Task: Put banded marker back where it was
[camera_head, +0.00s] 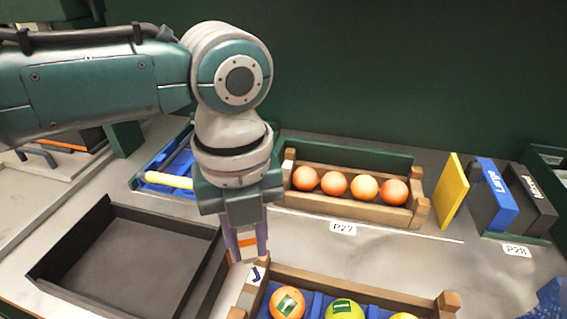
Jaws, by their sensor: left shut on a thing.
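My left gripper (247,245) points down at the centre, just behind the front crate's left end. It is shut on a small piece with an orange band (247,242), which looks like the banded marker. The fingers hide most of it. A small white card with a dark blue mark (256,274) is just below the fingertips, at the crate's left corner. I cannot tell whether the held piece touches the crate. My right gripper is not in view.
A front wooden crate (262,297) holds oranges and a yellow-green fruit with green labels. An empty dark tray (130,262) lies left. Behind are a blue tray with a yellow rod (168,180), a crate of oranges (350,208) labelled P27, and upright yellow, blue and dark blocks (490,198).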

